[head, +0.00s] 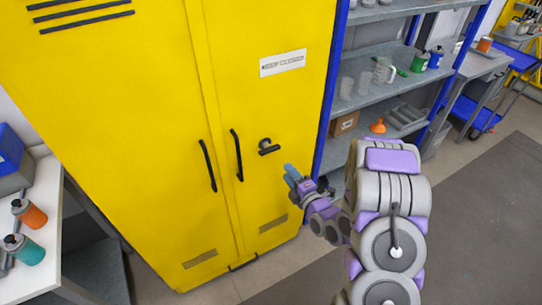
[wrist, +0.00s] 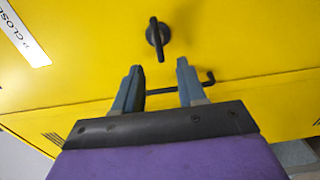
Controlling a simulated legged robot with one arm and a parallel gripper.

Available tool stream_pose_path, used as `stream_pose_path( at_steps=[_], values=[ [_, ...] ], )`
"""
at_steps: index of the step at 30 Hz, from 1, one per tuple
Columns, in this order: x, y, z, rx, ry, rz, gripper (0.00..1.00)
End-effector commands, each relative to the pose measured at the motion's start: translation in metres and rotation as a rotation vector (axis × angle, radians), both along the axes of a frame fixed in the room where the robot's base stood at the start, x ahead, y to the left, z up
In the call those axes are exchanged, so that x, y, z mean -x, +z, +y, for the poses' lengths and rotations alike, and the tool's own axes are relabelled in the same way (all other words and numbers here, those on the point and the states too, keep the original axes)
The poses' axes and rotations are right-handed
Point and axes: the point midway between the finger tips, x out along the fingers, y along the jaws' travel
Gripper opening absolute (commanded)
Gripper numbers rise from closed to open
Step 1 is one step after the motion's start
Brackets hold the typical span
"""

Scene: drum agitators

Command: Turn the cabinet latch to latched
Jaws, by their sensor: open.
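The cabinet latch (head: 268,147) is a small dark knob with a lever on the right door of the yellow cabinet (head: 150,120). In the head view its lever lies roughly across the door, pointing right. In the wrist view the latch (wrist: 157,36) is above the fingertips, its lever pointing down toward the gap between them. My gripper (head: 291,174) is in front of the right door, below and right of the latch. In the wrist view my gripper (wrist: 158,68) is open and empty, apart from the latch.
Dark bar handles (head: 237,155) stand beside the door seam; one handle (wrist: 180,88) passes behind my fingers in the wrist view. A blue-posted shelf (head: 385,55) with cups and jars is right of the cabinet. A white table (head: 45,245) with bottles is at left.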

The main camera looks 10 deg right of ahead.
Motion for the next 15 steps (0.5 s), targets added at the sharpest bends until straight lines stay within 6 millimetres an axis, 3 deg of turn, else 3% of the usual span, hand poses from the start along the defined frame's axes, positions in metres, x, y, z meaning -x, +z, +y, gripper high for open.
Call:
stream_pose_path(
  at_steps=[10, 15],
  values=[
    [-0.018, 0.001, 0.007, -0.001, -0.001, -0.009, 0.40],
    [-0.041, 0.002, 0.014, -0.004, -0.004, -0.007, 0.40]
  ],
)
